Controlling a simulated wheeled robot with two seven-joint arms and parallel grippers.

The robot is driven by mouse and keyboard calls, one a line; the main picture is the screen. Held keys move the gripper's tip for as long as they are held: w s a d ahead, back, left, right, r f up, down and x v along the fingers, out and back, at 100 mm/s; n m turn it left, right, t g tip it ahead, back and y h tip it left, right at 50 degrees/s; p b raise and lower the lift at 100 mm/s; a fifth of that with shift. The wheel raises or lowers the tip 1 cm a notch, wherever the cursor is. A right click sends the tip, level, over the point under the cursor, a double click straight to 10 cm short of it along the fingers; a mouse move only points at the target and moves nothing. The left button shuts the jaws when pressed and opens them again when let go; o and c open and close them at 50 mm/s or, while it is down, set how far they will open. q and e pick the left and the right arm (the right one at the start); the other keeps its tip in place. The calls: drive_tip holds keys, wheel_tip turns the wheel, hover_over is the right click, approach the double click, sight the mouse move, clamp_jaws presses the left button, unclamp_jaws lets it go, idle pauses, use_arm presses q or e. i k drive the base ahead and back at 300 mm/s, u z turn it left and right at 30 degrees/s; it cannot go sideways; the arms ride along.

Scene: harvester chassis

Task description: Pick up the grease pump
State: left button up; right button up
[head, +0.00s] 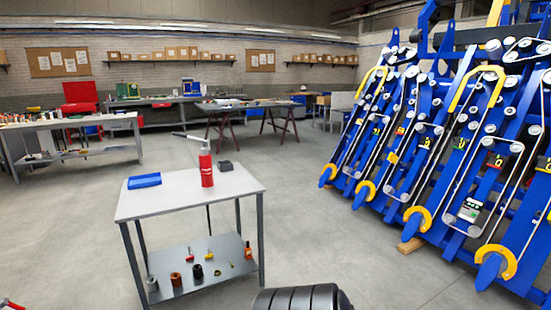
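The grease pump (206,168) is a red cylinder with a grey top and a lever handle pointing up to the left. It stands upright on the light top of a small two-level metal table (185,199). Neither my left nor my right gripper is in view. Nothing is touching the pump, and its front side is fully visible.
A blue flat item (144,181) and a small dark block (225,165) share the tabletop. Several small parts lie on the table's lower shelf (215,260). A large blue harvester chassis (450,140) fills the right. Workbenches line the back. Open floor surrounds the table.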

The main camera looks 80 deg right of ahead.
sight(205, 160)
drive_tip(key=z, duration=2)
drive_tip(key=k, duration=0.6)
drive_tip(key=z, duration=0.4)
drive_tip(key=i, duration=0.65)
drive_tip(key=z, duration=1)
drive_tip(key=i, duration=2.3)
drive_tip(key=z, duration=0.25)
drive_tip(key=i, duration=1.55)
drive_tip(key=u, duration=0.6)
drive_tip(key=i, duration=0.8)
drive_tip(key=u, duration=1.7)
drive_tip(key=i, duration=0.95)
drive_tip(key=u, duration=0.75)
